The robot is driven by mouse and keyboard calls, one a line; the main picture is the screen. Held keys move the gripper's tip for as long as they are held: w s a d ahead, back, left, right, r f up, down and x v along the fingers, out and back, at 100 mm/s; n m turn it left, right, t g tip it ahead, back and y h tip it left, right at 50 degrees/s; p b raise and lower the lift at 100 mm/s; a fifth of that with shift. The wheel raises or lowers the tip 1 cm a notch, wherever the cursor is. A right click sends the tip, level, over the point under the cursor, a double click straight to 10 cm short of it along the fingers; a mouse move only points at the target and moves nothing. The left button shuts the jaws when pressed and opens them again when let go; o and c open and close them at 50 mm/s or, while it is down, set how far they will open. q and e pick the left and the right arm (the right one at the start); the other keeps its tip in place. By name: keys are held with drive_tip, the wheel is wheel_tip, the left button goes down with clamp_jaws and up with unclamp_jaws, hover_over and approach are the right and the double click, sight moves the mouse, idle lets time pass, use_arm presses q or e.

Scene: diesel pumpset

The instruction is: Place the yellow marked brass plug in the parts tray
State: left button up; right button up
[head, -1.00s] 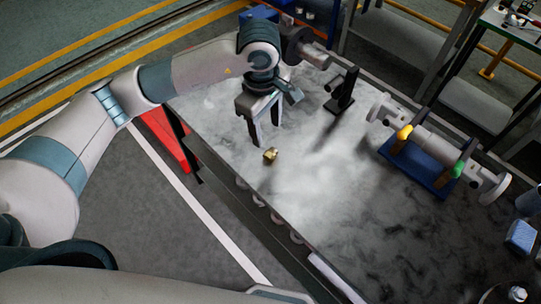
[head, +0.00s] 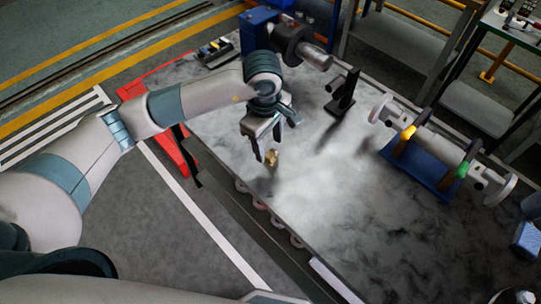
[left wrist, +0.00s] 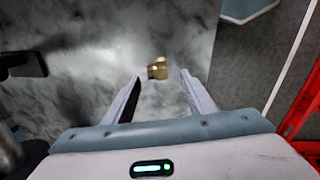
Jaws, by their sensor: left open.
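A small brass plug (head: 271,158) stands on the grey, blotchy bench top (head: 335,200) near its left edge. A yellow mark on it is too small to make out. My left gripper (head: 267,150) is open, fingers pointing down, close to the plug. In the left wrist view the plug (left wrist: 158,70) shows just beyond the gap between the open fingertips (left wrist: 159,76), with nothing held. A dark tray (head: 216,52) with small parts lies at the bench's far left corner; I cannot tell if it is the parts tray. My right gripper is not in view.
A blue and dark grey machine (head: 290,38) stands at the back. A black upright stand (head: 342,92) is right of the gripper. A shaft rests on a blue cradle (head: 418,167) at right. The bench middle is clear.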

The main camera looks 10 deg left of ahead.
sight(271, 153)
use_arm(q)
drive_tip(key=f, duration=0.3)
drive_tip(key=f+b, duration=0.1)
drive_tip(key=shift+w+d+f, duration=0.2)
drive_tip(key=shift+w, duration=0.15)
clamp_jaws()
drive_tip(key=shift+r, duration=0.15)
drive_tip(key=shift+r, duration=0.55)
drive_tip(key=r, duration=0.1)
drive_tip(key=r+p, duration=0.1)
drive_tip(key=r, duration=0.1)
drive_tip(key=shift+s+d+r, duration=0.1)
drive_tip(key=shift+d+r, duration=0.1)
drive_tip(key=shift+d, duration=0.1)
drive_tip(key=s+d+r+p, duration=0.1)
drive_tip(key=s+d+r, duration=0.3)
drive_tip(key=d, duration=0.6)
wheel_tip(271, 153, up, 2)
drive_tip(key=shift+r, duration=0.15)
drive_tip(key=shift+s+d, duration=0.1)
